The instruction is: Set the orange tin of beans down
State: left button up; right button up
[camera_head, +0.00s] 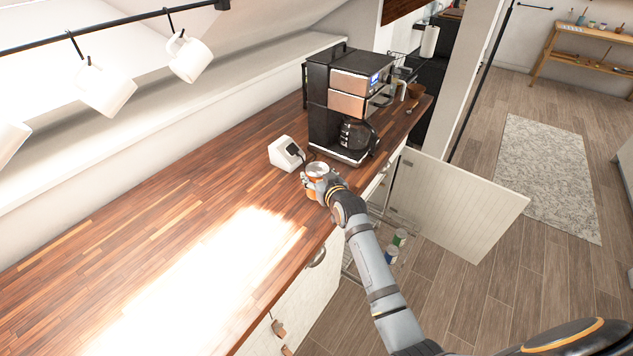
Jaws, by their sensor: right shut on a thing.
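The orange tin of beans (317,171) is at the wooden counter (190,215), near its front edge and in front of the coffee machine. Its silvery top and part of its orange side show. My right gripper (316,184) is shut on the tin, and its fingers hide much of the side. I cannot tell whether the tin's base touches the counter. My left gripper is not in view.
A coffee machine (345,105) and a white socket box (286,153) stand close behind the tin. A cabinet door (455,205) hangs open below, with cans (398,238) on a rack inside. White mugs (188,58) hang at the upper left. The counter's left part is clear.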

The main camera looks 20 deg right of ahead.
jog(key=shift+w+a+f, duration=0.15)
jog(key=shift+w+f, duration=0.05)
jog(key=shift+w, duration=0.2)
notch_tip(320, 180, down, 2)
jog(key=shift+f+p, duration=0.2)
jog(key=shift+p, duration=0.4)
jog(key=shift+f, duration=0.4)
jog(key=shift+f, duration=0.2)
jog(key=o, duration=1.5)
jog(key=shift+o, duration=0.2)
